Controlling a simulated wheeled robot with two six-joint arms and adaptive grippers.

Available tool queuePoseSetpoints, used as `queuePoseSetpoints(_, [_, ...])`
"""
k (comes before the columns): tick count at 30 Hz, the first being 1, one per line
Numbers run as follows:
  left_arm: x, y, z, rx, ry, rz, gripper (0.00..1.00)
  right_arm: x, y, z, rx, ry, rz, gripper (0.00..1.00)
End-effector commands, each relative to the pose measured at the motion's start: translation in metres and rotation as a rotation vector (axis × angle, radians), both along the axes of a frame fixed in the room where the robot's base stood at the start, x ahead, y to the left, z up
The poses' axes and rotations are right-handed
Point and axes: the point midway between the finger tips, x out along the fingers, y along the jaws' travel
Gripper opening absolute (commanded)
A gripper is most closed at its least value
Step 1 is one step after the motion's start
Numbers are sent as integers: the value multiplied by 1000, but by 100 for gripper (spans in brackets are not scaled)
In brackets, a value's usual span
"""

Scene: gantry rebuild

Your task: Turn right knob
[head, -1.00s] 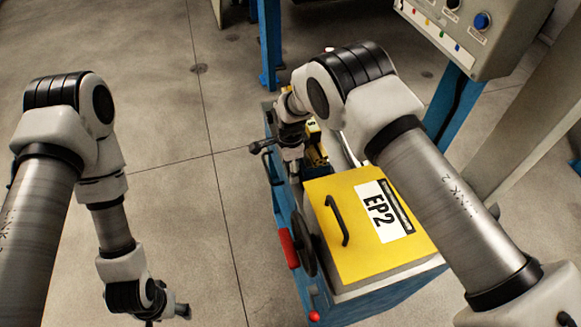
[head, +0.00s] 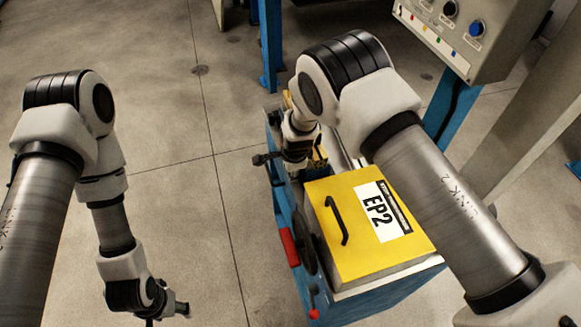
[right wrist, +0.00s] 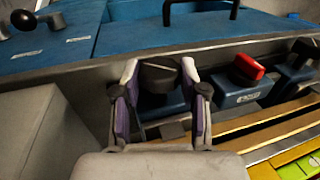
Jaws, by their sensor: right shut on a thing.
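In the right wrist view, a black round knob (right wrist: 158,76) with a pale line on top stands on a blue block. My right gripper (right wrist: 160,90) has one finger on each side of it and is shut on it. A red knob (right wrist: 247,67) on its own blue block is to the right, and another black knob (right wrist: 304,48) is at the far right edge. In the head view my right wrist is over the far end of the blue machine, and the fingers and the held knob are hidden.
A yellow EP2 cover (head: 350,245) with a black handle is on the near part of the machine. A red grip (head: 289,247) and a black wheel are on its left side. A control box (head: 480,35) stands at upper right. Open floor (head: 200,230) lies left of the machine.

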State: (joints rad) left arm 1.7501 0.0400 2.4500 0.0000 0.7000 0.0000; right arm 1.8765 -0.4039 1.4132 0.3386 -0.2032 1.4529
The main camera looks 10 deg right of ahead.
Motion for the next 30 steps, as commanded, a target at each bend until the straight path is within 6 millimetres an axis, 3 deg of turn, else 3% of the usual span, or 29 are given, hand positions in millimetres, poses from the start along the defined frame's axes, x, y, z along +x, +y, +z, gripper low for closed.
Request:
queuePoseSetpoints(2, [0, 0, -1, 0, 0, 0, 60, -4, 0, -5, -1, 11, 0, 8])
queuePoseSetpoints(3, [0, 0, -1, 0, 0, 0, 60, -4, 0, -5, -1, 12, 0, 46])
queuePoseSetpoints(5, [0, 0, -1, 0, 0, 0, 60, -4, 0, -5, -1, 11, 0, 67])
queuePoseSetpoints(17, [0, 0, -4, 0, 0, 0, 60, -1, 1, -3, -1, 23, 2, 67])
queuePoseSetpoints(26, [0, 0, -17, 0, 0, 0, 60, 3, 1, -3, -44, 235, 0, 67])
queuePoseSetpoints(30, [0, 0, 10, 0, 0, 0, 60, 2, 0, 41, -50, 247, -1, 67])
